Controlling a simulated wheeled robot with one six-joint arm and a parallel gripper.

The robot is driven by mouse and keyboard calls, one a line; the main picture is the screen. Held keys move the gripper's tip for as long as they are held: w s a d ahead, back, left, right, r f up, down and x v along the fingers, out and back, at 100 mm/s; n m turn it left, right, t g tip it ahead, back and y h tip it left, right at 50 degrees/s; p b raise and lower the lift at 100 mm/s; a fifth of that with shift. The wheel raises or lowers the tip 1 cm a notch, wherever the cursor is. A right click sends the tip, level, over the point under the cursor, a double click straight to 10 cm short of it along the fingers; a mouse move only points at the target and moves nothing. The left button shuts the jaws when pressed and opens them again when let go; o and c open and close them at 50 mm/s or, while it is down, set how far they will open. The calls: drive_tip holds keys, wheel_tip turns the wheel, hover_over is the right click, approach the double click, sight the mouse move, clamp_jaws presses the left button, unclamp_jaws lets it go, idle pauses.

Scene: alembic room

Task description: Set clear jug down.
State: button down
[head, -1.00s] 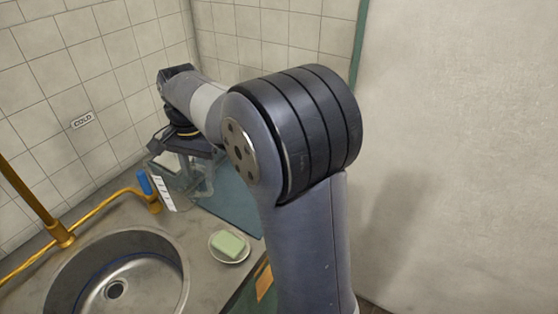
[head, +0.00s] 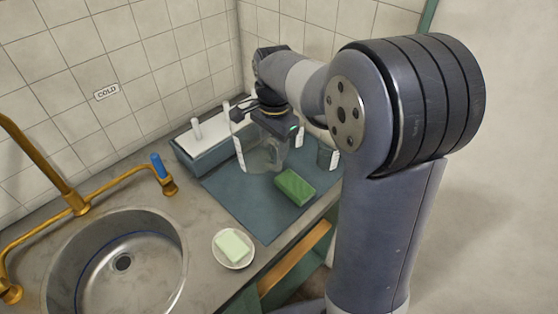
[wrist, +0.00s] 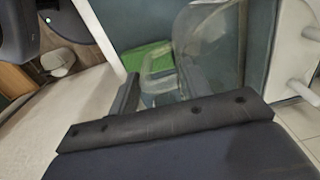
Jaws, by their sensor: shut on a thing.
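The clear jug (head: 258,155) is upright over the blue-green mat (head: 238,207), behind the green sponge (head: 295,187). My gripper (head: 270,125) is shut on the jug's upper part and comes at it from above and behind. In the wrist view the jug (wrist: 208,50) is see-through, with its rim towards the right and the green sponge (wrist: 147,57) beyond it. My dark gripper body hides the near side of the jug there. I cannot tell whether the jug's base touches the mat.
A blue-grey box with a white top and pegs (head: 203,148) stands just left of the jug, against the tiled wall. A dark cup-like thing (head: 327,153) is close on the right. The soap dish (head: 233,262), sink (head: 165,275) and brass tap (head: 75,200) are nearer left.

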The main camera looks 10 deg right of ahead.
sight(274, 166)
drive_tip(key=shift+f, duration=2.95)
drive_tip(key=c, duration=0.7)
unclamp_jaws()
drive_tip(key=r, duration=1.2)
drive_tip(key=shift+s+r, duration=0.1)
drive_tip(key=shift+s, duration=0.1)
